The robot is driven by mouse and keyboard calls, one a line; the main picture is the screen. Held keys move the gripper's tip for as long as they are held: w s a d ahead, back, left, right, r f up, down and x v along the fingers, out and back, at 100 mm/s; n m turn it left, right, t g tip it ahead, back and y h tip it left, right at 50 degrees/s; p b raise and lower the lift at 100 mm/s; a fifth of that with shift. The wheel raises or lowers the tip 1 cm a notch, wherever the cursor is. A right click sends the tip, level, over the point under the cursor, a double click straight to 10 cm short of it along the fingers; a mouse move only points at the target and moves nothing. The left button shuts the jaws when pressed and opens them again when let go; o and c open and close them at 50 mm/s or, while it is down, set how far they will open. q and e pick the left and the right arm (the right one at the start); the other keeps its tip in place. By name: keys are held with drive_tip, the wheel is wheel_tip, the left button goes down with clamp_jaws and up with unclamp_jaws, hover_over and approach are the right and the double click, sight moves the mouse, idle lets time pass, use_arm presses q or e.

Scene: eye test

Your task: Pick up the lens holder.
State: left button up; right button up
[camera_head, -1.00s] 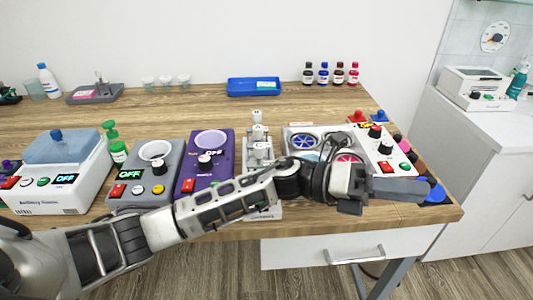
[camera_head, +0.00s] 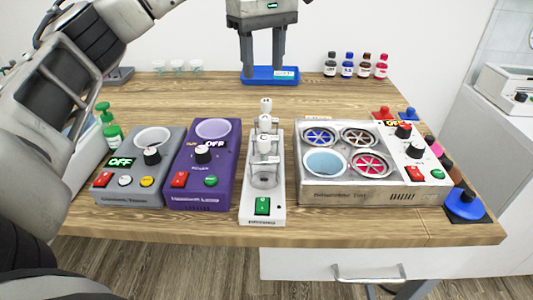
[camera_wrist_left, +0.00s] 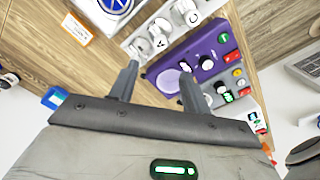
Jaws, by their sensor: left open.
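I cannot tell for sure which thing is the lens holder. A narrow white stand (camera_head: 250,207) with round white knobs, a clear cylinder and a green switch stands mid-table. A blue tray (camera_head: 253,81) with a pale labelled piece lies at the back. My left gripper (camera_head: 263,70) points down, open and with nothing seen between its fingers, in line with the tray; its height above the tray is unclear. In the left wrist view its fingers (camera_wrist_left: 156,78) are apart, with the white stand beyond them. My right gripper is not in view.
A purple device (camera_head: 210,168) and a grey device (camera_head: 133,190) stand left of the stand. A metal box with four round openings (camera_head: 330,193) stands to its right. Small bottles (camera_head: 356,66) are at the back right. Bare wood lies between devices and tray.

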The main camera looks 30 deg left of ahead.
use_arm(q)
hover_over(265, 117)
drive_tip(key=f, duration=0.6)
drive_tip(key=shift+a+f, duration=0.2)
drive_tip(key=shift+d+f+p, duration=0.2)
drive_tip(key=shift+f+p, duration=0.1)
drive_tip(key=shift+f, duration=2.6)
clamp_jaws()
